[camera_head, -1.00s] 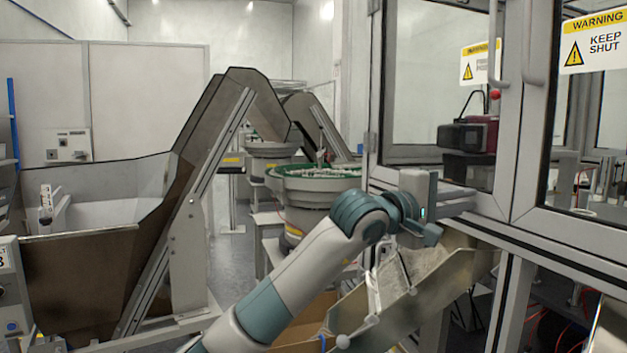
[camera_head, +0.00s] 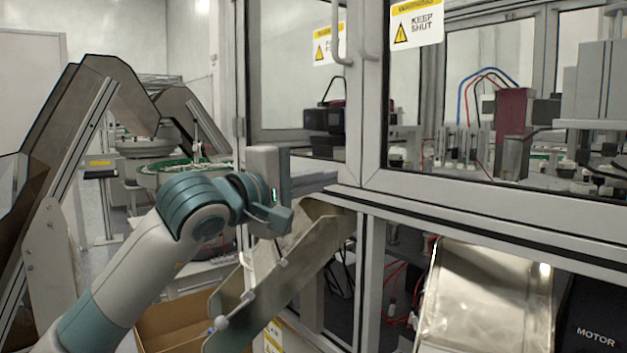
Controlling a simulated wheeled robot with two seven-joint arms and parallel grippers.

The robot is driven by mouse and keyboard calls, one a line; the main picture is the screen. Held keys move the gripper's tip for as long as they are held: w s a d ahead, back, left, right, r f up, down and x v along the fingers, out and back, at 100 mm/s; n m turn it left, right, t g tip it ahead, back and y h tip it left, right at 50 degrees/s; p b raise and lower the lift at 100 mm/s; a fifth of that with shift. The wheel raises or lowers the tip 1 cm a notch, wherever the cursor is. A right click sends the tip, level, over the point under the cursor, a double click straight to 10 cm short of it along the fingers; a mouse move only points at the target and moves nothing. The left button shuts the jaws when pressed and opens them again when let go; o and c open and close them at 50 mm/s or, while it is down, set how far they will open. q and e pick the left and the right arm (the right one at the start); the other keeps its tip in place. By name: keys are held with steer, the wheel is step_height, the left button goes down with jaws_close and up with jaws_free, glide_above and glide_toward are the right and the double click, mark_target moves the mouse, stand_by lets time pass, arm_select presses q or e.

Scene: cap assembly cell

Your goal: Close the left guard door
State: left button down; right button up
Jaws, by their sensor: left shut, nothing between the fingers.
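The left guard door (camera_head: 354,110) is a grey-framed clear panel with a vertical handle (camera_head: 338,35) at its upper right. Its handle-side edge stands close beside the right door's frame (camera_head: 371,110); I cannot tell whether it is fully flush. My left gripper (camera_head: 284,213) is shut and empty, in front of the lower part of the left door. Its body hides part of the door's lower frame. I cannot tell whether it touches the door. My right gripper is not in view.
A metal chute (camera_head: 265,290) slopes below my left gripper, with a cardboard box (camera_head: 175,325) beneath it. A bowl feeder (camera_head: 170,165) and a conveyor (camera_head: 75,130) stand at the left. A warning sign (camera_head: 416,24) is on the right door. A shiny panel (camera_head: 485,300) is at lower right.

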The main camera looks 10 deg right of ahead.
arm_select(q)
steer(key=shift+s+d+f, duration=0.1)
steer(key=shift+s+d, duration=0.15)
steer(key=shift+s, duration=0.5)
